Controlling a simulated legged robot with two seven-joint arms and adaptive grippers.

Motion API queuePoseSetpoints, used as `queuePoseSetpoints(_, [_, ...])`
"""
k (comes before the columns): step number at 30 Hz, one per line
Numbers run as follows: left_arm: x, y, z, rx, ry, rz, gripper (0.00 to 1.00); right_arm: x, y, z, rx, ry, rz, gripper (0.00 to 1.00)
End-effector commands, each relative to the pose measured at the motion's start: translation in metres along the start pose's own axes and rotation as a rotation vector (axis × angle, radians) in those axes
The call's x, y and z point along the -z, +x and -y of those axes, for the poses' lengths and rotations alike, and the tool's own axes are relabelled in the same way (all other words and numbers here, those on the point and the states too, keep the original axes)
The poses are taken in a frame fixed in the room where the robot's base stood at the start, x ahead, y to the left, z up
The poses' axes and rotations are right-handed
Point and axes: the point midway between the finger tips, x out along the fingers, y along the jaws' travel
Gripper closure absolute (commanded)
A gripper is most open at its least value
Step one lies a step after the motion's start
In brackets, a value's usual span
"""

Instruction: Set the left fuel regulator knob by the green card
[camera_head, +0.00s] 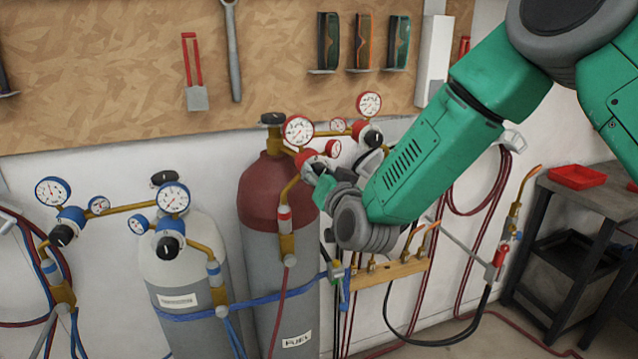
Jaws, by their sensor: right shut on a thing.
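The left fuel regulator (306,159) is red with brass fittings, above the dark-red-topped cylinder (262,190) labelled FUEL. A white dial gauge (298,130) stands above it and a smaller red-rimmed gauge (333,148) to its right. My right gripper (320,172) is at the front of this regulator, shut on its knob. The knob is mostly hidden by the gripper, so its setting cannot be read. The gauge needles are too small to read surely. I cannot make out a green card. My left gripper is not in view.
A second red regulator (360,131) with its black knob is close right of my gripper. A grey cylinder (184,265) with blue regulators stands left. A dark cart (590,200) stands right.

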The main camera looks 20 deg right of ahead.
Motion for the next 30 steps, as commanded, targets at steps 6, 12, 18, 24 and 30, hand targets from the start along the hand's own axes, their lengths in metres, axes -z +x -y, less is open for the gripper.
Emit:
queuePoseSetpoints(6, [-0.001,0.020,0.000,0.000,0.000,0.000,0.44,-0.005,0.000,-0.004,-0.005,0.210,0.004,0.94])
queuePoseSetpoints(12, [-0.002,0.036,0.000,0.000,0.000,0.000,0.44,-0.005,-0.001,-0.004,-0.006,0.401,0.003,0.94])
queuePoseSetpoints(18, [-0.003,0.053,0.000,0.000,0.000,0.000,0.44,-0.005,-0.001,-0.005,-0.007,0.591,0.003,0.94])
queuePoseSetpoints(24, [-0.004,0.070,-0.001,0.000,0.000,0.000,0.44,-0.006,-0.001,-0.005,-0.008,0.780,0.004,0.94])
queuePoseSetpoints(30, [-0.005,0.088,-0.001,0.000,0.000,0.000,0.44,-0.007,-0.001,-0.006,-0.009,0.970,0.003,0.94])
